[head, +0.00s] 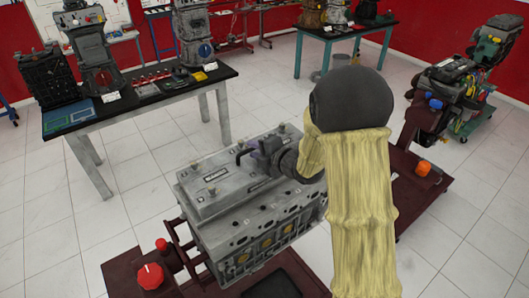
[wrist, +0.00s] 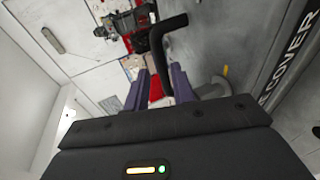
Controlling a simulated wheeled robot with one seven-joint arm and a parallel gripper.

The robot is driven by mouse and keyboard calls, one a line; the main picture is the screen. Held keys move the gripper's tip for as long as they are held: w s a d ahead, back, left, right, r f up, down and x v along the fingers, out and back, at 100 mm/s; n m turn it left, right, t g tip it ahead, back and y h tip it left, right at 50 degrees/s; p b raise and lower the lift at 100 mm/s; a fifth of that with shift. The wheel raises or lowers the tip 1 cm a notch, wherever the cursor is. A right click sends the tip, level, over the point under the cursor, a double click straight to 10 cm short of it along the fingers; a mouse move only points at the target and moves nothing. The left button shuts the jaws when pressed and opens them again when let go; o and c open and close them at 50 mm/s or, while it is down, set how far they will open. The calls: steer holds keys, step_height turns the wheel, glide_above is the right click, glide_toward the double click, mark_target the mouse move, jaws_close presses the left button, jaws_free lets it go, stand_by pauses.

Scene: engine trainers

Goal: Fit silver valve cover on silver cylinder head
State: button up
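The silver valve cover (head: 214,188), a long grey box with dark labels and a black bent handle (head: 243,155), lies over the rear left part of the silver cylinder head (head: 238,238). A strip of the head with round holes shows bare along the front. I cannot tell whether the cover sits flush. My gripper (head: 262,150) is at the handle, above the cover, partly hidden by my arm. In the wrist view my gripper (wrist: 158,72) has its purple fingers apart, with the black handle (wrist: 165,32) between them and gaps visible beside it. The cover's lettered side (wrist: 292,60) shows at right.
The engine rests on a dark red stand (head: 125,275) with a red knob (head: 150,276). A black-topped table (head: 135,105) with engine parts stands behind left, another table (head: 345,32) at the back. An engine on a stand (head: 455,90) is at right. White floor lies between.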

steer(key=shift+s+d+f+b, duration=0.25)
steer(key=shift+s+d+b, duration=0.05)
steer(key=shift+s+d, duration=0.1)
steer(key=b+v, duration=0.4)
steer(key=v, duration=1.2)
steer(key=shift+r, duration=0.5)
